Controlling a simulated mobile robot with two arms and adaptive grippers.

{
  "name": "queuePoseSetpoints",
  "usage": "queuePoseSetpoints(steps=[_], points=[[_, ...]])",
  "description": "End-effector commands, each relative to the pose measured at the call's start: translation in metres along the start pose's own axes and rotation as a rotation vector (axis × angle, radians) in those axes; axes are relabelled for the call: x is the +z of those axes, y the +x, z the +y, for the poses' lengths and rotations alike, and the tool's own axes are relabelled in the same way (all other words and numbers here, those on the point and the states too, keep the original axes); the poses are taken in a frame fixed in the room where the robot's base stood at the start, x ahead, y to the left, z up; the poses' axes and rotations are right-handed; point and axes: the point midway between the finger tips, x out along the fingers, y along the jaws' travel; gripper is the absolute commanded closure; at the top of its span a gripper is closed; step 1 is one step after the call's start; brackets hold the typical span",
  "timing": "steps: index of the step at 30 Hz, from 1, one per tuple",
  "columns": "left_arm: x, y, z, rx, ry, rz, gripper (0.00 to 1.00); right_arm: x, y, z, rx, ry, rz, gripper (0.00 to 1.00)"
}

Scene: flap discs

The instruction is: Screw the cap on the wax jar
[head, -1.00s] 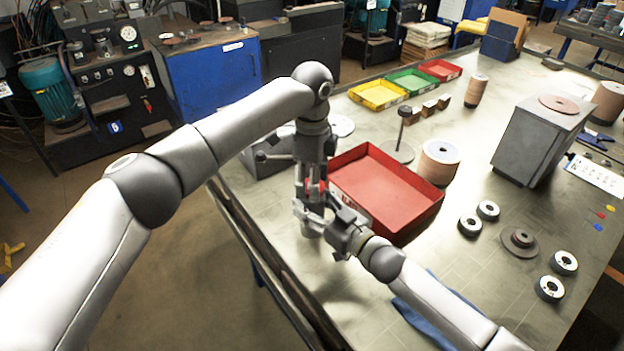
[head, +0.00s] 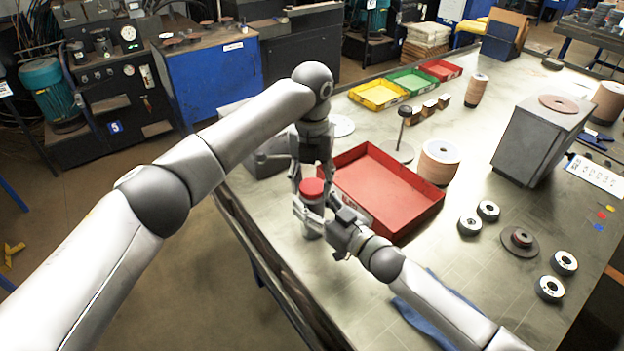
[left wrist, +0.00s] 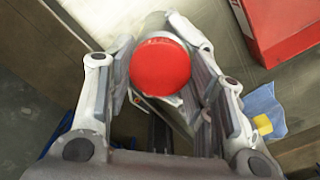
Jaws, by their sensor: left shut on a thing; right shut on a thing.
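The round red cap (head: 312,187) sits at the top of the grey wax jar (head: 313,226), near the table's left edge; I cannot tell how tightly it is seated. My left gripper (head: 312,181) points down from above, shut on the cap with a finger on either side. In the left wrist view the cap (left wrist: 160,67) lies between the fingers of my left gripper (left wrist: 162,72), hiding most of the jar. My right gripper (head: 314,212) reaches in from the right, low on the table, shut on the jar's body, which stands upright.
A large red tray (head: 420,217) stands just right of the jar. A grey block-like object (head: 268,160) is behind the left gripper. A blue cloth (head: 428,322) lies under my right arm. Several flap discs (head: 549,288) lie at the right. The table's left edge is close.

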Motion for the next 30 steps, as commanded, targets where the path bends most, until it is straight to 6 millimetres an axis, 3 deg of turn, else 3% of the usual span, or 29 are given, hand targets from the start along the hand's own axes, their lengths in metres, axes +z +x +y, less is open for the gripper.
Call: queuePoseSetpoints(steps=[6,17,18,22,30], points=[[0.001,-0.001,0.0009,0.002,0.2,-0.003,0.61,0.0015,-0.0006,0.0,0.0,0.0,-0.003,1.0],[0.0011,-0.0011,0.001,0.002,0.232,-0.003,0.61,0.0017,-0.0007,-0.0002,0.0,0.0,-0.003,1.0],[0.0011,-0.0011,0.0009,0.002,0.232,-0.003,0.48,0.0017,-0.0007,-0.0002,0.0,0.0,-0.003,1.0],[0.0009,-0.0009,0.0008,0.001,0.231,-0.003,0.31,0.0017,-0.0007,-0.0003,0.0,0.0,-0.003,1.0],[0.0004,-0.0002,0.0002,0.001,0.232,-0.001,0.3,0.0016,-0.0005,-0.0003,0.0,0.0,-0.003,1.0]])
